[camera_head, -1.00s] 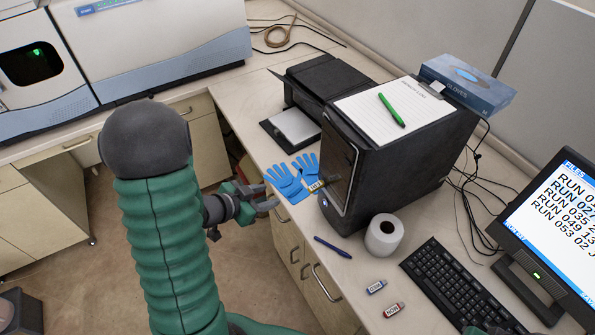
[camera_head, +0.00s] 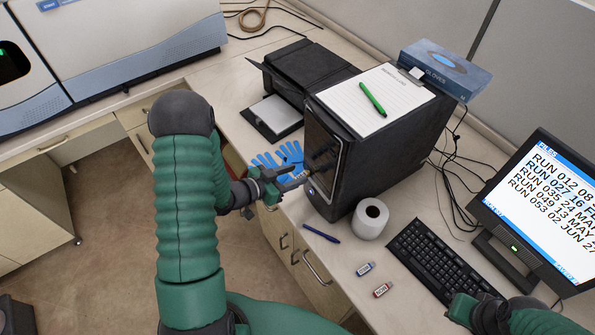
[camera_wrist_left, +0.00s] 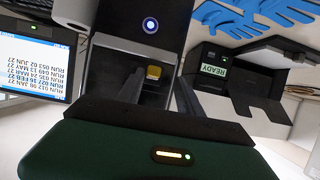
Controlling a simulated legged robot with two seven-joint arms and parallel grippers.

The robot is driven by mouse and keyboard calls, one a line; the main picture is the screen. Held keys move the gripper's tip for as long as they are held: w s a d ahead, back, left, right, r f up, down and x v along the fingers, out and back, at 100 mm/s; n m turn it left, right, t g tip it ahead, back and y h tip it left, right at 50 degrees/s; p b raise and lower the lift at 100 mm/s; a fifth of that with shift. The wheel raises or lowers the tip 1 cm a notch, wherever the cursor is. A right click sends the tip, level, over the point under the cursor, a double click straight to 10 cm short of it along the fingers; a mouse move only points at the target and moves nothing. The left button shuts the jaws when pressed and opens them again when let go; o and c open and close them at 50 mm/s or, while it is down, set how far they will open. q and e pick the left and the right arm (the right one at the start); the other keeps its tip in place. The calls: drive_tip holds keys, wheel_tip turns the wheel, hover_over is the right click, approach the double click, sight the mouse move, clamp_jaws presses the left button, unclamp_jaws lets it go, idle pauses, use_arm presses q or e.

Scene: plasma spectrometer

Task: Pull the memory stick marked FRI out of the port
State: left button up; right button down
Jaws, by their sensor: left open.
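The black computer tower (camera_head: 385,150) stands on the bench with its front towards my left gripper. A memory stick with a yellow part juts from its front; it shows in the left wrist view (camera_wrist_left: 154,72), but its marking is not readable there. My left gripper (camera_head: 294,181) is open at the tower's front, its fingers close about the stick. I cannot tell whether they touch it. A blue-labelled stick (camera_head: 366,268) and a red-labelled stick (camera_head: 382,290) lie loose on the bench. My right gripper (camera_head: 484,314) is partly visible at the lower right, its jaws unclear.
Blue gloves (camera_head: 270,160) lie behind my left gripper. A blue pen (camera_head: 321,233), a white roll (camera_head: 370,218) and a keyboard (camera_head: 440,258) lie in front of or beside the tower. A monitor (camera_head: 545,200) stands at right.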

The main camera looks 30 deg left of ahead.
use_arm(q)
drive_tip(key=shift+w+d+f, duration=0.1)
drive_tip(key=shift+w+d, duration=0.25)
drive_tip(key=shift+d, duration=0.3)
drive_tip(key=shift+w+d, duration=0.35)
drive_tip(key=shift+d, duration=0.25)
drive_tip(key=c, duration=0.4)
drive_tip(key=shift+c, duration=1.1)
drive_tip(key=shift+a, duration=0.25)
drive_tip(key=shift+c, duration=1)
drive_tip(key=shift+a+f, duration=0.1)
drive_tip(key=shift+a, duration=0.25)
clamp_jaws()
drive_tip(key=o, duration=0.5)
unclamp_jaws()
drive_tip(key=o, duration=0.3)
drive_tip(key=shift+d, duration=0.3)
use_arm(e)
drive_tip(key=shift+s+d+r, duration=0.1)
drive_tip(key=shift+d, duration=0.55)
